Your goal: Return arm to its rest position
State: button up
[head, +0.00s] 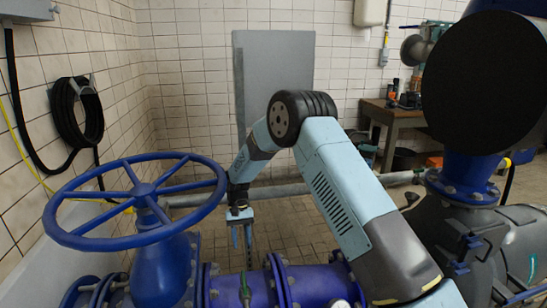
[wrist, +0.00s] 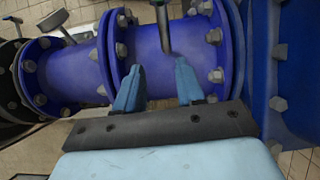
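My light blue arm reaches forward and bends down at a black elbow joint in the head view. My gripper (head: 241,242) points down beyond the blue pipe (head: 318,282), to the right of the blue handwheel (head: 137,200). In the wrist view, my gripper (wrist: 157,82) has its two blue fingers spread apart with nothing held between them. The flanged blue pipe (wrist: 75,68) lies below and ahead of the fingers. A thin grey rod (wrist: 164,28) stands out from the pipe just beyond the fingertips; I cannot tell how far apart they are.
The handwheel stands at the left, close to my arm. A large blue valve body with a black disc (head: 484,82) rises at the right. A wooden table (head: 393,113) and a grey wall panel (head: 275,85) are at the back. A black hose (head: 76,113) hangs on the left wall.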

jog(key=s+d+r+t+y, duration=0.1)
jog(key=s+d+r+t, duration=0.1)
jog(key=d+r, duration=0.7)
jog(key=s+d+r+m+t, duration=0.15)
jog(key=d+r, duration=0.35)
jog(key=r, duration=0.7)
jog(key=s+d+r+t+y, duration=0.1)
jog(key=s+d+r+t, duration=0.15)
jog(key=d+r, duration=0.65)
jog(key=s+d+r+t, duration=0.2)
jog(key=s+d+r, duration=0.65)
jog(key=s, duration=0.35)
jog(key=s+d+t, duration=0.1)
jog(key=s+d, duration=0.2)
jog(key=s, duration=0.3)
jog(key=s+d+m+t, duration=0.1)
jog(key=s+d, duration=0.1)
jog(key=s, duration=0.5)
jog(key=shift+s+d+r+t+h, duration=0.3)
jog(key=shift+d+r+t, duration=0.1)
jog(key=shift+m, duration=0.25)
